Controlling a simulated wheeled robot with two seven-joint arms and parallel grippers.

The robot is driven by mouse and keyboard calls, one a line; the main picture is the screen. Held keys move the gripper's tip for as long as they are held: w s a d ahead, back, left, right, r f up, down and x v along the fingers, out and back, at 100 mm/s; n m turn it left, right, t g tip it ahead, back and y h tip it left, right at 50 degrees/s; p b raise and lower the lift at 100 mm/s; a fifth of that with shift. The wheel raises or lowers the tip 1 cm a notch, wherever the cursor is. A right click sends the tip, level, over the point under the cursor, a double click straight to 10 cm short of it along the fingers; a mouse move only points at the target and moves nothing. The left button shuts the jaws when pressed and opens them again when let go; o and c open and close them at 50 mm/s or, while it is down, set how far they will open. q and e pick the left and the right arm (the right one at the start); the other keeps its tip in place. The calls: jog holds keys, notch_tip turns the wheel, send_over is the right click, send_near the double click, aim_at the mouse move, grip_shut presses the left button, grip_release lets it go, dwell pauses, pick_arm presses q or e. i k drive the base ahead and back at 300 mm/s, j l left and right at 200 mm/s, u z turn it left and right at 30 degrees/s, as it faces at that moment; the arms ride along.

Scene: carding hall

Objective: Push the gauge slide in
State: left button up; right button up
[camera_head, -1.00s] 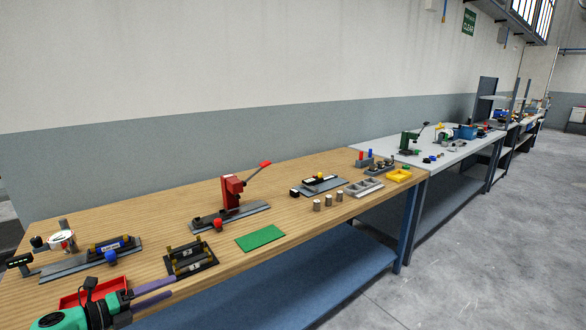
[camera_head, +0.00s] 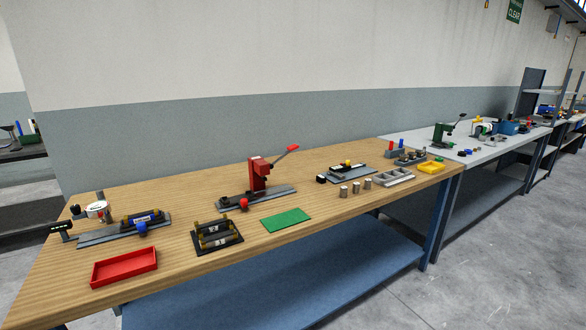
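A gauge fixture stands at the left end of the wooden bench in the head view. It has a long grey base plate (camera_head: 100,239), a round white dial gauge (camera_head: 97,210) and a small dark display (camera_head: 61,228) at its left end. On the plate a blue cylinder (camera_head: 142,219) with yellowish end supports lies lengthwise, and a blue knob (camera_head: 142,228) sits at its front side. I cannot tell at this size which part is the slide or how far in it is. Neither of my grippers is in view.
A red tray (camera_head: 125,267) lies in front of the fixture. To the right are a black cradle (camera_head: 217,237), a red lever press (camera_head: 258,175), a green mat (camera_head: 286,220), several metal cylinders (camera_head: 356,187) and a yellow tray (camera_head: 431,167). Bare wood lies between them.

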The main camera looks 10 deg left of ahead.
aim_at(142, 226)
jog(key=j+u, duration=0.15)
jog(key=u, duration=1.1)
jog(key=i+j, duration=0.15)
jog(key=i, duration=0.2)
jog(key=i+j+z, duration=0.1)
jog(key=i, duration=0.3)
